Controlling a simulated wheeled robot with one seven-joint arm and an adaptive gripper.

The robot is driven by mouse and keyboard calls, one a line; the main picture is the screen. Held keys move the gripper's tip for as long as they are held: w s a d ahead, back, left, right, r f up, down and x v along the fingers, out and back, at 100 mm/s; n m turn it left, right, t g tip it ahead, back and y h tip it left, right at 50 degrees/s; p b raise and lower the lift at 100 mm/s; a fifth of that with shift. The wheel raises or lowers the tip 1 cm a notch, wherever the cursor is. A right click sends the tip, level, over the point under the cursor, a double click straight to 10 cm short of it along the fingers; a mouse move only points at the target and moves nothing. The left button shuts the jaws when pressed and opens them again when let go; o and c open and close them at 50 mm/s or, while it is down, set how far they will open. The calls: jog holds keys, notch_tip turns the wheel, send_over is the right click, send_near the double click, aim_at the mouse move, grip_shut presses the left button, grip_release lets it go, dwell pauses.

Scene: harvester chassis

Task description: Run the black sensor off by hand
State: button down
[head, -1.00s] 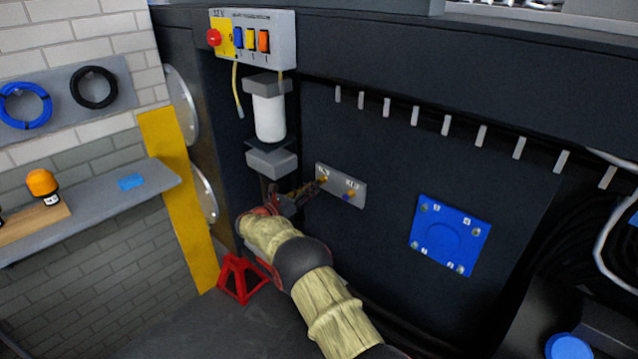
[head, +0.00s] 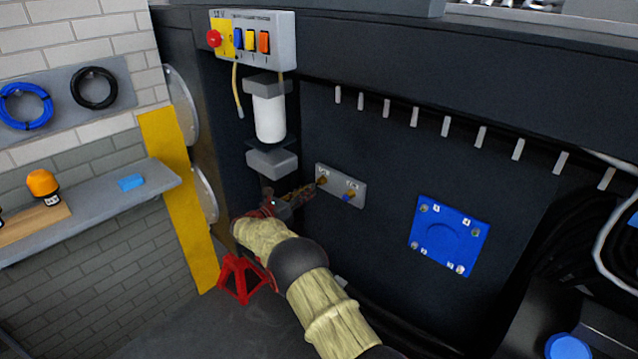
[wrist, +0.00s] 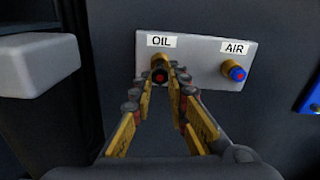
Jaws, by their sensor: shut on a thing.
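A pale plate (head: 356,190) on the dark chassis wall carries two fittings. In the wrist view it is labelled OIL on the left and AIR on the right. The black sensor (wrist: 159,77), with a red centre and a brass part behind it, sits at the OIL port. A blue-capped sensor (wrist: 237,73) sits at the AIR port, apart from my fingers. My gripper (wrist: 161,84) is shut on the black sensor, one finger on each side. In the head view my gripper (head: 313,190) reaches the plate from the left, and its fingers hide the black sensor.
A filter with a white body (head: 270,119) and a grey block (head: 272,162) stand up and left of my gripper. A switch box (head: 285,38) is above. A blue cover (head: 448,236) is to the right. A red stand (head: 242,278) is below the arm.

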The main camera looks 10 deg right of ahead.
jog(key=shift+v, duration=1.7)
jog(key=shift+s, duration=0.1)
jog(key=p+v, duration=0.1)
jog(key=v, duration=0.3)
jog(key=shift+s+a, duration=0.25)
jog(key=shift+a, duration=0.1)
